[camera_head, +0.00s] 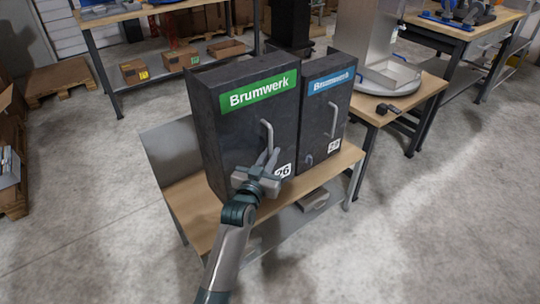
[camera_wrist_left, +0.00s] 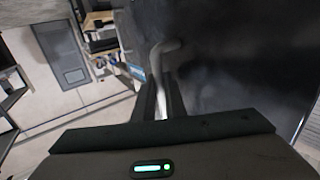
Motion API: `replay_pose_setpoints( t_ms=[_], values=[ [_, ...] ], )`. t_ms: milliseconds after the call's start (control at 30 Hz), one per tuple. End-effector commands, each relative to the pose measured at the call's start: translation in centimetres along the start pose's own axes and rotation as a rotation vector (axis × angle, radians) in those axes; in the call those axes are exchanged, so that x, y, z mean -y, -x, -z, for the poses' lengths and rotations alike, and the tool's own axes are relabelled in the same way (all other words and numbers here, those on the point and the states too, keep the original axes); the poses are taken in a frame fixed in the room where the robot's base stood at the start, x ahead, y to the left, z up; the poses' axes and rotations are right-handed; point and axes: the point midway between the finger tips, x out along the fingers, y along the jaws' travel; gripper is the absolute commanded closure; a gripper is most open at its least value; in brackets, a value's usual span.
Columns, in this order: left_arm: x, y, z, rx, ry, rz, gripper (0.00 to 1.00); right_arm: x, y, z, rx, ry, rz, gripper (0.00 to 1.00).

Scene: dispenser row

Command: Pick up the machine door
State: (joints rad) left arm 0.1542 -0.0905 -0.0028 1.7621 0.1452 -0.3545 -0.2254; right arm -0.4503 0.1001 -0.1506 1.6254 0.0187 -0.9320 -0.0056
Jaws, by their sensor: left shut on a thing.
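Two dark machines stand side by side on a wooden-topped bench. The left machine (camera_head: 238,145) has a green Brumwerk label, a door with a pale upright bar handle (camera_head: 267,133), and the number 26 low on its front. The right machine (camera_head: 318,115) has a blue Brumwerk label, its own handle (camera_head: 333,119) and a number plate partly readable. My left gripper (camera_head: 268,160) is at the lower part of the left machine's door handle. In the left wrist view the two fingers (camera_wrist_left: 161,100) are closed around the handle (camera_wrist_left: 160,62), against the dark door (camera_wrist_left: 235,65). My right gripper is not in view.
The bench (camera_head: 200,215) has some bare top at its front left and a lower shelf. A table (camera_head: 430,90) with a metal device stands at the right. Shelving with cardboard boxes (camera_head: 180,58) is behind.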

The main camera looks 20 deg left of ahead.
Motion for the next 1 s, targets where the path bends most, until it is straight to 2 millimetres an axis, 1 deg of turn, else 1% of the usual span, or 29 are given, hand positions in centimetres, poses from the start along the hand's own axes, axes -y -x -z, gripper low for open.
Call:
replay_pose_setpoints(
  t_ms=[33,600,733,867,1000],
  values=[
    [0.0,-0.1,0.6,-0.010,-0.002,0.001,1.00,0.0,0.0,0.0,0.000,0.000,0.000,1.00],
    [0.0,-0.1,0.6,-0.010,-0.002,0.001,1.00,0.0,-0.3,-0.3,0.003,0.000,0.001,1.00],
    [0.0,-0.1,0.7,-0.010,-0.002,0.001,1.00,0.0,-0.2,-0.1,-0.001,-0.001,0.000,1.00],
    [0.0,0.2,1.0,-0.009,-0.003,0.002,1.00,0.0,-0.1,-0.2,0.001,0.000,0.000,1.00],
    [-0.1,1.2,1.9,-0.010,-0.003,0.003,1.00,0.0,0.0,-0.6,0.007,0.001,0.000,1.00]
  ],
)
